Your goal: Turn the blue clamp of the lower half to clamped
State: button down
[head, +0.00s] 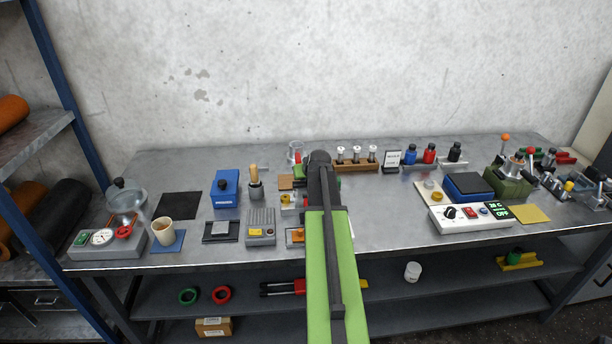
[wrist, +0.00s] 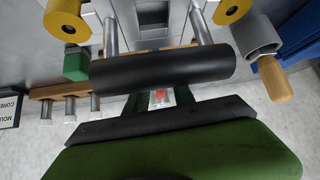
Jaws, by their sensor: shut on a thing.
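My gripper is at the far end of my green and dark arm, whose dark end (head: 320,165) stands over the middle of the bench. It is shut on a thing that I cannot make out. The arm covers what lies below it in the head view. In the wrist view, black and dark green parts cross the picture, and I cannot pick out the fingertips. I do not see the blue clamp or the lower half clearly in either view. Yellow round parts (wrist: 232,10) and metal rods (wrist: 200,27) show near the top of the wrist view.
A green block (wrist: 77,63) is close by in the wrist view. A grey holder with a wooden handle (head: 254,172) and a blue box (head: 227,187) stand left of my arm. A wooden rack (head: 357,167) stands to the right. Bare bench shows right of the arm (head: 390,215).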

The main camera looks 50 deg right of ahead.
jog(key=m+g+h, duration=0.1)
jog(key=m, duration=0.2)
jog(key=m+g+h, duration=0.2)
jog(key=m, duration=0.1)
jog(key=shift+w+g+h, duration=0.1)
jog(key=shift+g+h, duration=0.2)
jog(key=m+g, duration=0.2)
jog(key=m, duration=0.1)
jog(key=shift+m+h, duration=0.4)
jog(key=shift+m+g, duration=0.5)
jog(key=shift+g, duration=0.1)
jog(key=shift+s, duration=0.2)
